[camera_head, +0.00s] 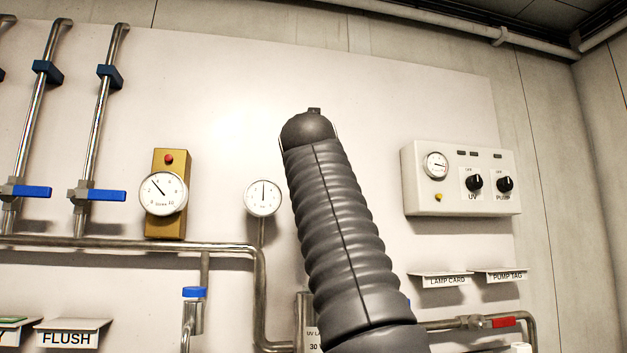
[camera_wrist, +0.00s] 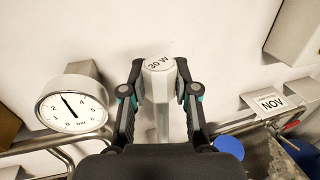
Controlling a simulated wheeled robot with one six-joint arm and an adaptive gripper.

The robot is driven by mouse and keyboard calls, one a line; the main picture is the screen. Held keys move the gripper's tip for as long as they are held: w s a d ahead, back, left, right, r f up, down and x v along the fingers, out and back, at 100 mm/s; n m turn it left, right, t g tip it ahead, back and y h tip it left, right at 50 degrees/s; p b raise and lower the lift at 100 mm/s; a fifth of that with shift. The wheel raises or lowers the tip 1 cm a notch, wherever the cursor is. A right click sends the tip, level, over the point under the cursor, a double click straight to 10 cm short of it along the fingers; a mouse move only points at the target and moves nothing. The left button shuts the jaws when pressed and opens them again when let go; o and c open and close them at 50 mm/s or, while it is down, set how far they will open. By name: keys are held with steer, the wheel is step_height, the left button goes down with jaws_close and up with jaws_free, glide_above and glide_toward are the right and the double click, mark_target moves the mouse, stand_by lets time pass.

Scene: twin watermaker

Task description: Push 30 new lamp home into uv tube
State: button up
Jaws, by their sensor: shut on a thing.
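The 30 W lamp (camera_wrist: 158,66) shows in the wrist view as a pale grey, faceted cap marked "30 W", with a paler stem (camera_wrist: 162,120) below it. My gripper (camera_wrist: 160,90) is shut on the cap, one finger on each side. The stem's lower end is hidden behind the gripper body, so I cannot tell how deep the lamp sits in anything. In the head view, a grey metal upright with a partly hidden label reading "UV LA… 30" (camera_head: 313,338) shows beside my arm; it may be the UV tube. My arm hides the lamp and gripper there.
A round gauge (camera_wrist: 74,103) is left of the gripper; a "NOV" card (camera_wrist: 270,102) and blue cap (camera_wrist: 228,148) are right. In the head view, a control box (camera_head: 460,178), card shelves (camera_head: 447,281) and pipes (camera_head: 130,243) line the wall.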

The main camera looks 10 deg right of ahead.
steer(key=shift+s+f+b, duration=0.1)
steer(key=shift+f+b, duration=0.4)
step_height(320, 180, down, 5)
steer(key=b, duration=0.4)
steer(key=shift+b, duration=0.35)
steer(key=shift+r, duration=0.1)
steer(key=shift+p, duration=0.4)
stand_by(1.2)
